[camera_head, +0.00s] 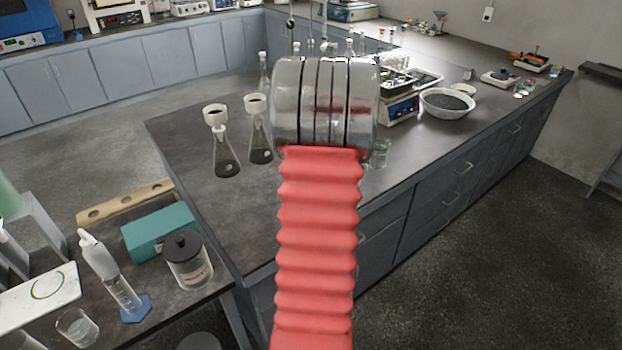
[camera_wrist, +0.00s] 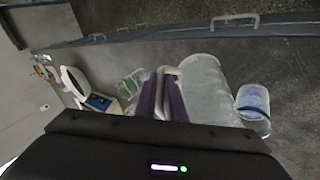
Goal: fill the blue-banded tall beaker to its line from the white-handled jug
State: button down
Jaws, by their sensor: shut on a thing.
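In the wrist view, my gripper (camera_wrist: 165,98) has its purple fingers shut on the pale handle (camera_wrist: 168,72) of a large clear jug (camera_wrist: 203,88). The jug extends to the right of the fingers. How full it is cannot be told. The blue-banded beaker (camera_wrist: 254,102) stands just right of the jug, with its lower part partly cut off by my gripper body. Its line and level are too small to read. In the head view, my red arm hides the gripper and the jug.
A clear glass vessel (camera_head: 380,153) stands on the counter right of my arm. Two flasks with funnels (camera_head: 222,150) (camera_head: 260,140) stand left of it. A bowl of dark grains (camera_head: 447,103) is farther right.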

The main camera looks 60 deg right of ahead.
jog(key=shift+w+a+r+g+h+p, duration=0.15)
jog(key=shift+w+r+g+p, duration=0.1)
jog(key=shift+r+p, duration=0.2)
jog(key=shift+w+a+r+g+h+p, duration=0.1)
jog(key=shift+w+r+g+h+p, duration=0.15)
jog(key=shift+r, duration=0.25)
dwell(0.5)
jog(key=shift+w+a+r+p, duration=0.1)
jog(key=shift+w+r+p, duration=0.1)
jog(key=shift+r+p, duration=0.4)
dwell(1.9)
jog(key=shift+f, duration=0.1)
jog(key=shift+s+d+f+t+y, duration=0.25)
jog(key=shift+s+f+t, duration=0.15)
jog(key=shift+f, duration=0.5)
jog(key=shift+s+d+f+t+y, duration=0.3)
jog(key=shift+s+f, duration=0.2)
jog(key=shift+f, duration=0.45)
jog(key=shift+s+d+f+t+y, duration=0.2)
jog(key=shift+s+f+t, duration=0.25)
jog(key=shift+f, duration=0.45)
jog(key=shift+s+f, duration=0.1)
